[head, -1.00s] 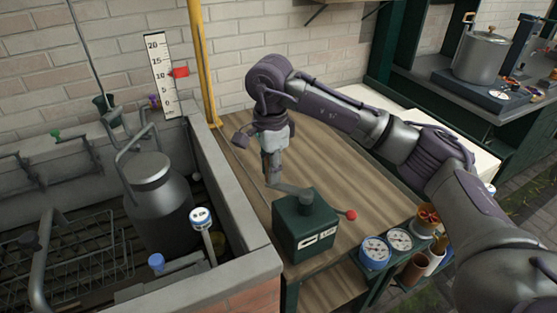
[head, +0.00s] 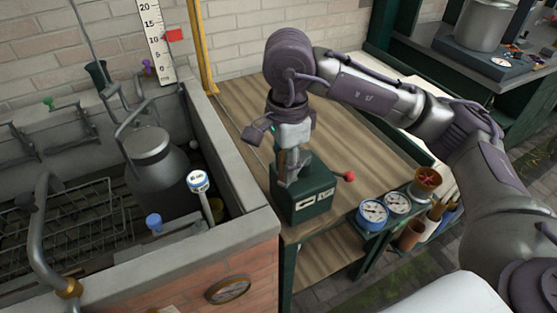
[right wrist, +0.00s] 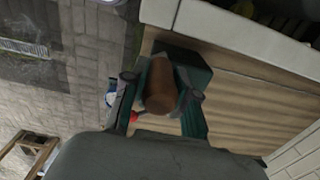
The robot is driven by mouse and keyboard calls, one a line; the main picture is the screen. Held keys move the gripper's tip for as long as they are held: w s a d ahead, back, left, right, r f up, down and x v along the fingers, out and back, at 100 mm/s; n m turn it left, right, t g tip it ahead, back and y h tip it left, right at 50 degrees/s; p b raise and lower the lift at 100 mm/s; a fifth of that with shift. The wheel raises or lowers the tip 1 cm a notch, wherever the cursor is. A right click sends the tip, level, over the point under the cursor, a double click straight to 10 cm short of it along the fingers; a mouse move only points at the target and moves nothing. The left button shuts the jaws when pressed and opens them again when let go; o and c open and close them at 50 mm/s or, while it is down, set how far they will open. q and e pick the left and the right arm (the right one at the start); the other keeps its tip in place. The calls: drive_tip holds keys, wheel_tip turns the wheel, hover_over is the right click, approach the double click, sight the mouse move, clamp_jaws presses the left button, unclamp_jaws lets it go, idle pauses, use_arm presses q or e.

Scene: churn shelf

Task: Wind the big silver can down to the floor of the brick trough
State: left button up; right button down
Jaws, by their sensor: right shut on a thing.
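The big silver can (head: 160,178) stands upright inside the brick trough (head: 245,245), under a bent metal bail; its base is hidden. A green winch box (head: 308,196) with a red-knobbed lever (head: 347,176) sits on the wooden bench right of the trough. My right gripper (head: 288,168) points down over the box's top. In the right wrist view its fingers are shut on a brown cylindrical handle (right wrist: 160,88), with the green box (right wrist: 190,62) behind. The crank arm is mostly hidden by the gripper. My left gripper is not in view.
A white scale (head: 153,40) on the wall has a red pointer (head: 174,34) near 10.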

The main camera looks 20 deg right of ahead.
drive_tip(key=s+d+b, duration=0.2)
drive_tip(key=s+d, duration=0.1)
drive_tip(key=d, duration=0.3)
drive_tip(key=w+d+b, duration=0.2)
drive_tip(key=w+d, duration=0.3)
drive_tip(key=d, duration=0.4)
drive_tip(key=shift+w, duration=0.2)
drive_tip(key=c, duration=1.2)
unclamp_jaws()
drive_tip(key=shift+s+a, duration=0.1)
drive_tip(key=shift+s, duration=0.05)
drive_tip(key=o, duration=0.4)
drive_tip(key=shift+a, duration=0.15)
